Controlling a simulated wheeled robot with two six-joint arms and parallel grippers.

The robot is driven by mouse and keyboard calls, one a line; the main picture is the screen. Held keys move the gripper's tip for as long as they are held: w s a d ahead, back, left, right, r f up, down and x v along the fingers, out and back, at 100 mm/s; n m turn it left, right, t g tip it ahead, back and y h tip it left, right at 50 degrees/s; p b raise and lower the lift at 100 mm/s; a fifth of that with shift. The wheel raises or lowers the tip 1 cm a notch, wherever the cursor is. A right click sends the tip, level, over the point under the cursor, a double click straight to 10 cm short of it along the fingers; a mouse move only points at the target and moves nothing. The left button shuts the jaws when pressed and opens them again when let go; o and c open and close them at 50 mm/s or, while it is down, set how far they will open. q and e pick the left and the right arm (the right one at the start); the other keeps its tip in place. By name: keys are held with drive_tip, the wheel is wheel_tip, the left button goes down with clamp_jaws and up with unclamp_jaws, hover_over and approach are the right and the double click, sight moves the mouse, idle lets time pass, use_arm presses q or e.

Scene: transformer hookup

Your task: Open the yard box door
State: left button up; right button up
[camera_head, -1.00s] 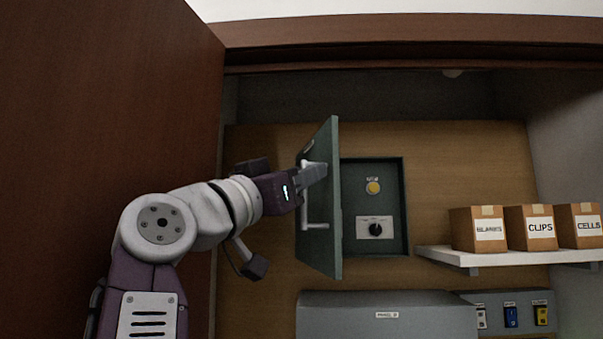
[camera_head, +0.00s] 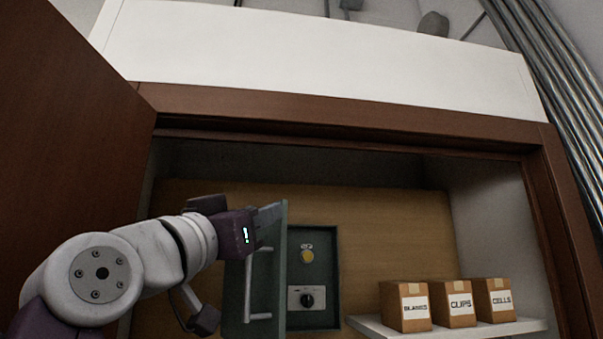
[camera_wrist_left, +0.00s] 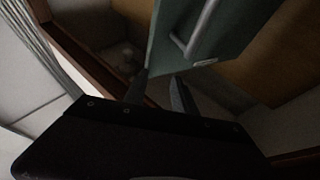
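A pale bar handle (camera_head: 262,285) is on the door face and also shows in the left wrist view (camera_wrist_left: 200,30). My left gripper (camera_head: 270,213) is at the door's upper part. In the left wrist view its fingers (camera_wrist_left: 160,85) are apart, close to a door corner (camera_wrist_left: 152,66); I cannot tell whether they touch it. My right gripper is out of view.
A brown cabinet door (camera_head: 75,130) stands at the left beside my arm. A white shelf (camera_head: 450,329) with boxes of blanks (camera_head: 405,306), clips (camera_head: 453,303) and cells (camera_head: 494,299) is at the right. A brown frame (camera_head: 340,125) runs across the top.

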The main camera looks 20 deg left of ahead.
use_arm(q)
drive_tip(key=d+r+p, duration=0.4)
drive_tip(key=d, duration=0.3)
drive_tip(key=shift+w+r, duration=0.15)
drive_tip(key=shift+w, duration=0.3)
